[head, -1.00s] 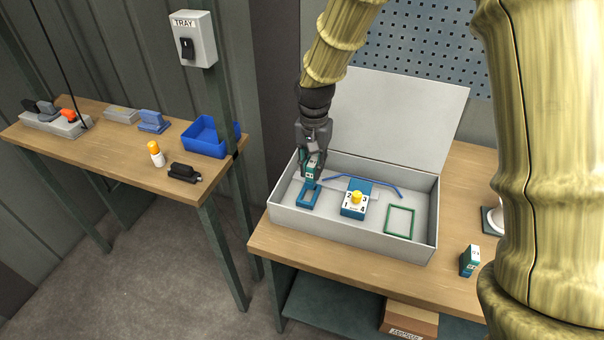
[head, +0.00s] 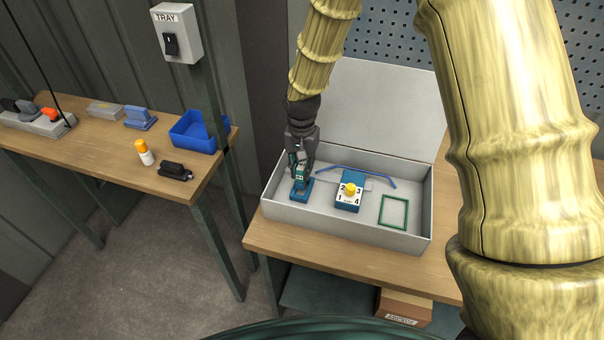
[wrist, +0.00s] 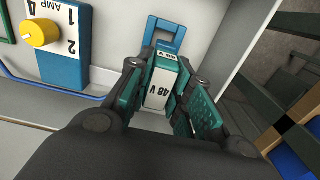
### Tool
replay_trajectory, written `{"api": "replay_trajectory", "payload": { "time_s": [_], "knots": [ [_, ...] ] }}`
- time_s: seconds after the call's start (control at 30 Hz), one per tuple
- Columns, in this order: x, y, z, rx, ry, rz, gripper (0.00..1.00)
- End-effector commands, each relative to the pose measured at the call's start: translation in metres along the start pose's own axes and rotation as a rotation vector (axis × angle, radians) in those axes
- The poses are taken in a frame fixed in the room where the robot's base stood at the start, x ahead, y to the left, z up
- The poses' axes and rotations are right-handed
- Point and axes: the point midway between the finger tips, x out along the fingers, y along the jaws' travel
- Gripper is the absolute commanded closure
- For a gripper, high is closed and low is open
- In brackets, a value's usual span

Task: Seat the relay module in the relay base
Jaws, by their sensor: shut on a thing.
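My gripper (head: 301,168) is shut on the relay module, a teal block (head: 299,176) with a white face. In the wrist view the gripper (wrist: 164,88) has one pad on each side of the module (wrist: 158,88), whose label reads "48 V". The relay base, a blue frame (head: 300,195), lies on the floor of the grey box at its left end. Its far end shows beyond the module in the wrist view (wrist: 167,32). The module is right over the base and hides part of it; I cannot tell whether they touch.
The grey box (head: 339,236) has raised walls and an open lid. To the right of the base are a blue AMP selector (head: 347,204) with a yellow knob, a blue wire (head: 355,171) and a green frame outline (head: 393,226). A side table with a blue bin (head: 190,142) stands left.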

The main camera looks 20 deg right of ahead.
Motion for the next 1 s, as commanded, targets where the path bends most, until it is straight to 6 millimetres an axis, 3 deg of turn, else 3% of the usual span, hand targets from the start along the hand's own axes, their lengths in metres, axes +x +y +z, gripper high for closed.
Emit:
{"api": "replay_trajectory", "payload": {
  "time_s": [0.3,0.83,0.87,0.93,1.0],
  "knots": [
    [0.032,-0.001,0.001,-0.002,-0.003,0.002,1.0],
    [0.039,-0.001,0.0,0.0,-0.002,0.001,1.0],
    [0.038,-0.001,0.0,0.0,-0.002,0.001,0.74],
    [0.038,-0.001,0.0,0.0,-0.002,0.001,0.61],
    [0.038,-0.001,0.0,0.0,-0.002,0.001,0.58]
  ]
}}
